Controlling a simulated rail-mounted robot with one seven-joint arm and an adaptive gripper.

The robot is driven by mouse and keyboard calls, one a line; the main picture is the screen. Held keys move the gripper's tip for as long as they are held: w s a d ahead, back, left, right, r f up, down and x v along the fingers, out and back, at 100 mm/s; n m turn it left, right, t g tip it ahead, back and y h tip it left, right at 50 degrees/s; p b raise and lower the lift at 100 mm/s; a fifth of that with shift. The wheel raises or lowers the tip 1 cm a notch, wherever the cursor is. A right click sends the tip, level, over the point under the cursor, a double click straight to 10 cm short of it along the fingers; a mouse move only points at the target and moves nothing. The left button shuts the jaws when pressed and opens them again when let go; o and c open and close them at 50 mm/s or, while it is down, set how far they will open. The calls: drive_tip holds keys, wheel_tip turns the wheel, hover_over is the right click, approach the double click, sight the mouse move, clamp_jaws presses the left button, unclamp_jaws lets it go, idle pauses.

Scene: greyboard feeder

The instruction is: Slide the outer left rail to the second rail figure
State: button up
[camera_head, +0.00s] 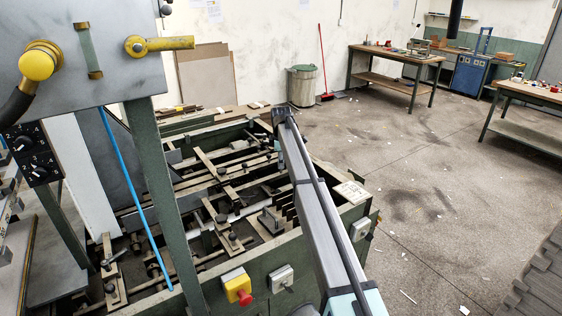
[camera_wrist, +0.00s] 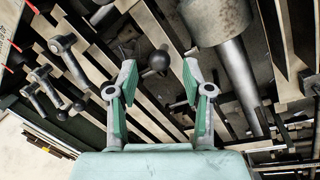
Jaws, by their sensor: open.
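The feeder (camera_head: 300,250) is an open green frame with several pale rails inside. One short rail (camera_head: 113,272) with clamp knobs lies at its left in the head view. Others, such as a middle rail (camera_head: 222,222), lie further right. I cannot tell which is the outer left rail, and no rail figures are legible. In the wrist view my gripper (camera_wrist: 157,80) is open, its green-padded fingers apart. In the head view my arm hides part of the feeder and the fingers cannot be made out.
In the wrist view several lever clamps (camera_wrist: 66,45) stand at the left and a thick grey cylinder (camera_wrist: 216,22) at the upper right. In the head view a green post (camera_head: 160,190) and a blue hose (camera_head: 128,170) cross the feeder's left side.

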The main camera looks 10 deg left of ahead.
drive_tip(key=shift+w+f, duration=0.25)
drive_tip(key=shift+f, duration=0.9)
clamp_jaws()
drive_tip(key=shift+s+d+f, duration=0.15)
drive_tip(key=shift+s+d, duration=0.05)
drive_tip(key=shift+s, duration=0.1)
drive_tip(key=shift+s+d+r, duration=0.15)
drive_tip(key=shift+r, duration=0.05)
unclamp_jaws()
drive_tip(key=shift+r, duration=0.1)
wheel_tip(320, 180, up, 12)
drive_tip(key=s, duration=0.2)
drive_tip(key=shift+f, duration=0.25)
